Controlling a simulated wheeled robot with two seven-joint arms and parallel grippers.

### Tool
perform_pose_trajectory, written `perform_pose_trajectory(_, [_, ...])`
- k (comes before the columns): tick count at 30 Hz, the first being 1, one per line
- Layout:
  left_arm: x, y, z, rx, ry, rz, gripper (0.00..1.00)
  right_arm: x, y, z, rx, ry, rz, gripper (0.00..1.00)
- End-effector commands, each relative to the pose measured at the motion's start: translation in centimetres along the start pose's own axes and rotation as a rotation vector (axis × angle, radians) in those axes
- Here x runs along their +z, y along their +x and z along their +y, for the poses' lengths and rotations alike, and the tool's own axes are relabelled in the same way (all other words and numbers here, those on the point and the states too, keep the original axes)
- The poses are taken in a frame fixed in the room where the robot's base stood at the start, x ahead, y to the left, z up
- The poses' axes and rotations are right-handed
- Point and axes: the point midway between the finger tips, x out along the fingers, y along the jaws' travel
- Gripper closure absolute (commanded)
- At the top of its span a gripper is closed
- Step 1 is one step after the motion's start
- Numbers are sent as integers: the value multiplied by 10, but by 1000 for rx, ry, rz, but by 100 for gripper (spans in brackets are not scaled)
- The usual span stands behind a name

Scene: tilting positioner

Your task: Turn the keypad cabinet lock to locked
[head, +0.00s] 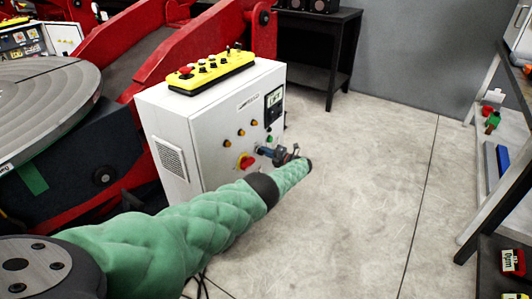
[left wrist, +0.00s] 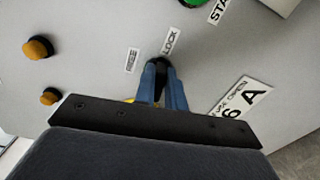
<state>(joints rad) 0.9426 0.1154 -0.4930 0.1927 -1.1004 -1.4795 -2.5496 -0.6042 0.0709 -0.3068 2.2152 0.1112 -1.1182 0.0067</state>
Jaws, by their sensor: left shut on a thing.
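The grey-white keypad cabinet (head: 210,130) stands left of centre in the head view, and its front panel (left wrist: 90,30) fills the left wrist view. The lock is a small black knob (left wrist: 161,68) on that panel, near a LOCK label (left wrist: 170,41) and another label (left wrist: 132,60) that seems to read FREE. My left gripper (head: 263,151) is at the lower right of the panel. In the left wrist view its blue fingers (left wrist: 163,85) are shut on the knob, one on each side. The fingers partly hide the knob, and I cannot tell where it points. My right gripper is out of view.
A red-yellow rotary switch (head: 246,162) and orange buttons (head: 240,133) sit close to my gripper. A yellow control box (head: 211,70) lies on the cabinet. The red positioner (head: 190,45) stands behind and left. Shelving (head: 500,180) is at right; the floor (head: 370,190) between is clear.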

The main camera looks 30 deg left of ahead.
Motion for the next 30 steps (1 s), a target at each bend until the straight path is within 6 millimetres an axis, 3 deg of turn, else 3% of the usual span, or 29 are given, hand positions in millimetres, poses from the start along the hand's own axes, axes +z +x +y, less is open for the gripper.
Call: perform_pose_trajectory(30, [3,-1,0,-1,123,-5,100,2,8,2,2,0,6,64])
